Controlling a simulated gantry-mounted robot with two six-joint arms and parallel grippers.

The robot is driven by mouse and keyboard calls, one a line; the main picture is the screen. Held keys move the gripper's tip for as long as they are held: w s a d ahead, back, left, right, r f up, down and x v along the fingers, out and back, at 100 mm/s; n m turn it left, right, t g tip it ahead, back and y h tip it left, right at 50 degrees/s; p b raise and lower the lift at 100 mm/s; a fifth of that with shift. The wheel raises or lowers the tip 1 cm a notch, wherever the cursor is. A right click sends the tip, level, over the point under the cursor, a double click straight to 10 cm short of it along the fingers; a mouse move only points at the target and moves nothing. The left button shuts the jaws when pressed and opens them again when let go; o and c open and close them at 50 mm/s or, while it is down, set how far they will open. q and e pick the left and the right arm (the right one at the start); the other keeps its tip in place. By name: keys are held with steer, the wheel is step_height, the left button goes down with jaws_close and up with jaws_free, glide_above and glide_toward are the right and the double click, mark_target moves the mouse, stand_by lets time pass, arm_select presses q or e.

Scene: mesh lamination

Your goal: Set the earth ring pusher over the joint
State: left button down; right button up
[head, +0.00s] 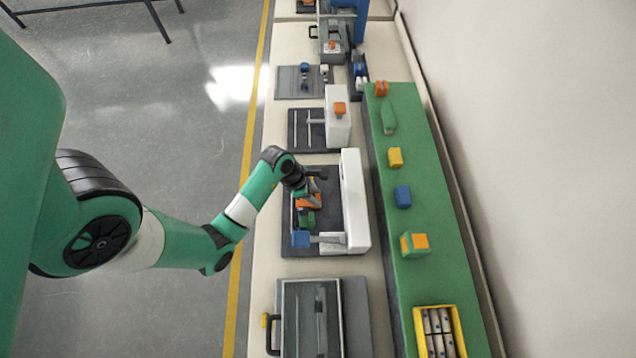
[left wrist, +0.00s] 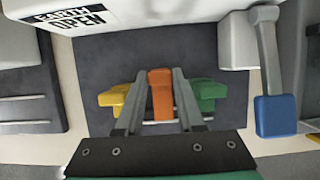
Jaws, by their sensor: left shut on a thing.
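My left gripper (head: 306,192) reaches over the dark mat of the white station. In the left wrist view its two fingers (left wrist: 160,105) are shut on an orange block (left wrist: 160,90). The orange block also shows in the head view (head: 309,202). A yellow piece (left wrist: 116,98) shows left of the fingers and a green piece (left wrist: 208,92) to the right, both low at the mat. The green piece is just below the orange block in the head view (head: 306,219). I cannot tell which of these is the earth ring pusher. My right gripper is not in view.
A lever with a blue grip (head: 301,239) stands at the station's near end. The station's white housing (head: 355,200) runs along its right side. A green shelf (head: 415,285) holds several coloured blocks and a yellow crate (head: 417,318). Bare dark mat (left wrist: 130,60) lies beyond the fingers.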

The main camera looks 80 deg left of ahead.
mark_target(301, 202)
arm_select(q)
steer(key=c, duration=0.5)
jaws_free()
steer(key=shift+s, duration=0.25)
steer(key=p+v, duration=0.4)
steer(key=v, duration=0.7)
steer(key=shift+s+r, duration=0.1)
steer(key=shift+r, duration=0.15)
